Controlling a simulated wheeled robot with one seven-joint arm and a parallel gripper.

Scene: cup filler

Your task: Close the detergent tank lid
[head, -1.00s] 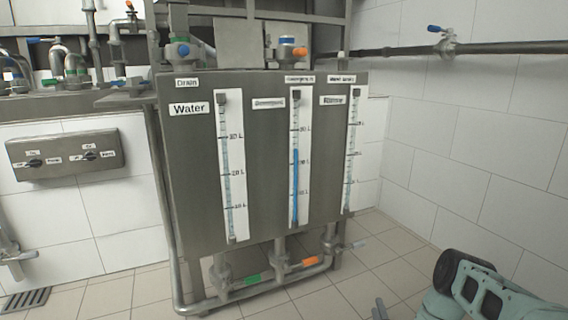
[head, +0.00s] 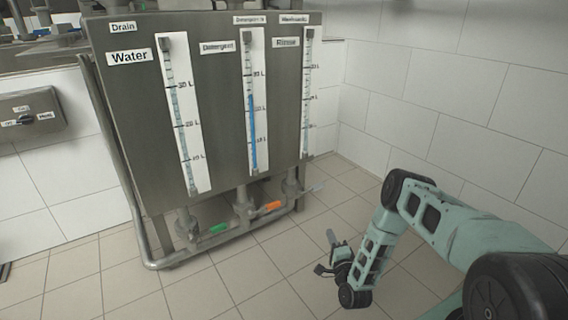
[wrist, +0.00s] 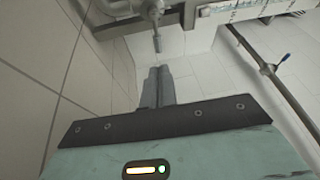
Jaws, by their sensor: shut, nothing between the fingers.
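The grey metal tank unit (head: 215,110) stands left of centre in the head view, with Water, Detergent and Rinse labels on its front. The Detergent label (head: 217,47) is in the middle, beside a gauge (head: 254,110) with a blue column. The top of the tank is cut off by the upper picture edge, so the detergent lid and its state cannot be seen. My gripper (wrist: 157,72) is shut and empty in the wrist view. In the head view it hangs low over the floor, right of the tank and apart from it.
Pipes and valves with green (head: 219,228) and orange (head: 270,207) handles run under the tank. A control box (head: 30,120) is on the left wall. The tiled floor (head: 240,285) in front is clear.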

